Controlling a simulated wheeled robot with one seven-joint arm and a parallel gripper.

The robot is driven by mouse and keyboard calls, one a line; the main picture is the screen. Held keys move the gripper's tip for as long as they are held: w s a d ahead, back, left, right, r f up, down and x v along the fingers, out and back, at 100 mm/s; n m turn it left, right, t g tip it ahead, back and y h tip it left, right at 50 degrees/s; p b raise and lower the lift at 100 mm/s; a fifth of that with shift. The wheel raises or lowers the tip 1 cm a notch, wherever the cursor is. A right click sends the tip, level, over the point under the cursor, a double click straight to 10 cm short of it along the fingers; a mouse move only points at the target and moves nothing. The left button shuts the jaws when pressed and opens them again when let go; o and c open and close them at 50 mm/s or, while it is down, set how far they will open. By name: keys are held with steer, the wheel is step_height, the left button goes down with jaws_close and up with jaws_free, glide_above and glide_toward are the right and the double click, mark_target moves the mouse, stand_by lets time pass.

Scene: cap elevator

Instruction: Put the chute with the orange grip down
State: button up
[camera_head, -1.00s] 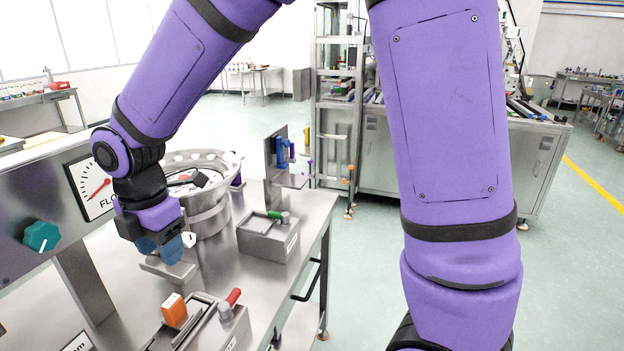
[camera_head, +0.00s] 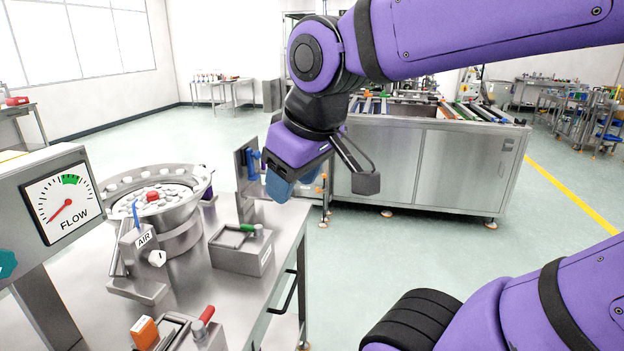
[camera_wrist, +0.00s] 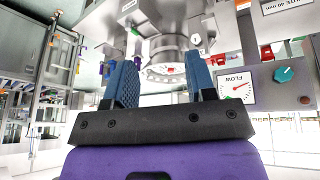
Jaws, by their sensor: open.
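An orange grip (camera_head: 144,332) stands at the bottom edge of the head view, on the near part of the steel table, beside a metal fixture with a red handle (camera_head: 206,316). The chute under the grip is cut off by the frame, so I cannot tell how it sits. My gripper (camera_head: 283,186) is well away from it, in the air to the right of the table's upright bracket. In the wrist view my gripper (camera_wrist: 160,80) has its two blue fingers wide apart with nothing between them.
A round bowl feeder (camera_head: 165,200) with white caps and one red cap stands on the table (camera_head: 110,315). An AIR valve block (camera_head: 145,240) is in front of it. A box with a green handle (camera_head: 242,250) stands to its right. A FLOW gauge panel (camera_head: 62,203) stands left.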

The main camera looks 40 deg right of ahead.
steer(key=s+m, duration=0.1)
steer(key=s+d+m, duration=0.1)
steer(key=shift+s+d, duration=0.2)
steer(key=shift+s, duration=0.1)
steer(key=shift+c, duration=0.5)
stand_by(0.8)
